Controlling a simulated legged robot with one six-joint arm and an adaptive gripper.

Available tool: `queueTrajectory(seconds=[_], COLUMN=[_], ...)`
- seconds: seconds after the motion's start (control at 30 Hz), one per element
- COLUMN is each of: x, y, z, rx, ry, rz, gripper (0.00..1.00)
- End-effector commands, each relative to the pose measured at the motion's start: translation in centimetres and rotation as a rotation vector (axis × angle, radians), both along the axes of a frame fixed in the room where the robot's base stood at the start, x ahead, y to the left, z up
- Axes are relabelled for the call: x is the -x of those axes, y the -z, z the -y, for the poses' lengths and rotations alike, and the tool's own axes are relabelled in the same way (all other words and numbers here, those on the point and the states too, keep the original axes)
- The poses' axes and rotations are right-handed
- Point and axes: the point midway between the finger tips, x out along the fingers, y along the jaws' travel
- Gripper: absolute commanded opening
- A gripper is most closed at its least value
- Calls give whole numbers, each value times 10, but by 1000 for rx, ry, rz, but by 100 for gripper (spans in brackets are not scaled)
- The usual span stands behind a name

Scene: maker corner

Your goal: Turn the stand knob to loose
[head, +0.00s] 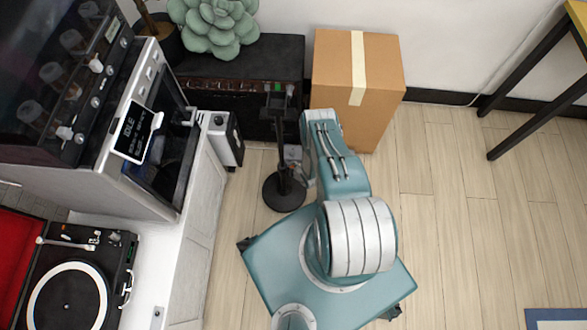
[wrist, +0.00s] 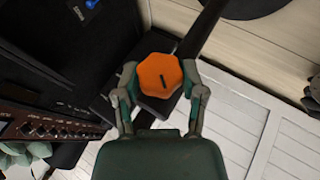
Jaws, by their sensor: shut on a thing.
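The stand knob (wrist: 156,70) is an orange, many-sided knob with a dark mark on its face, in the middle of the wrist view. My gripper (wrist: 160,84) has one finger on each side of the knob and is shut on it. The knob sits on a dark block of the stand (wrist: 204,28), whose pole runs diagonally behind it. In the head view the black stand (head: 283,192) is upright on a round floor base, with my gripper (head: 293,154) beside its pole. The knob cannot be made out there.
A black amplifier (head: 215,92) with a plant (head: 213,25) on it and a cardboard box (head: 372,80) stand behind. A white cabinet (head: 180,262) with a turntable (head: 75,285) and a machine (head: 120,120) is at left. The wooden floor at right is mostly clear.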

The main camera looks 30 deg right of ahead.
Motion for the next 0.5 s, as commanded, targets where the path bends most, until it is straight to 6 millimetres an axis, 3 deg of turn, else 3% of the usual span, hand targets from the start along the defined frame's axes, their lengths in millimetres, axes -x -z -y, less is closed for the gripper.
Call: queueTrajectory(seconds=[0.5], x=[1], y=[1], z=[-2], rx=[67], ry=[-5], rz=[99], gripper=[6])
